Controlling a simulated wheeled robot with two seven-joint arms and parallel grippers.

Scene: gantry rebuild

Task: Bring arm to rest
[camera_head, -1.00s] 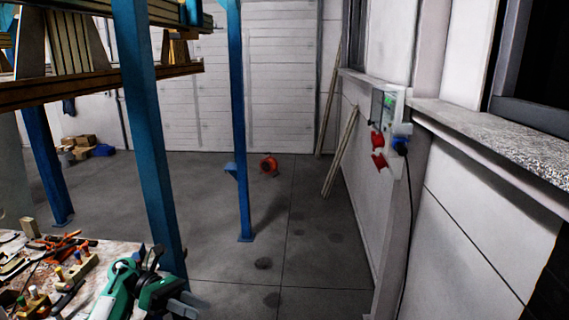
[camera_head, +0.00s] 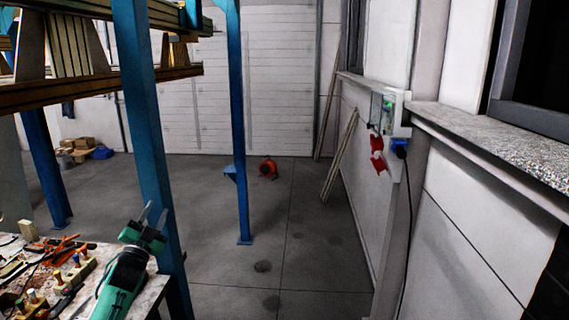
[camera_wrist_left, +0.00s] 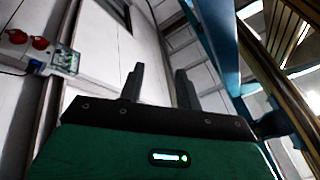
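My left gripper (camera_head: 155,218) shows at the lower left of the head view, on a green and white arm beside the workbench. Its two grey fingers point up and stand apart with nothing between them. In the left wrist view, the same fingers (camera_wrist_left: 158,88) rise side by side with a clear gap, and wall shows between them. My right gripper and right arm are in neither view.
A cluttered workbench (camera_head: 158,283) with hand tools lies at the lower left. Blue rack posts (camera_head: 150,130) stand close behind my left gripper. A wall socket box (camera_head: 388,112) hangs at right.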

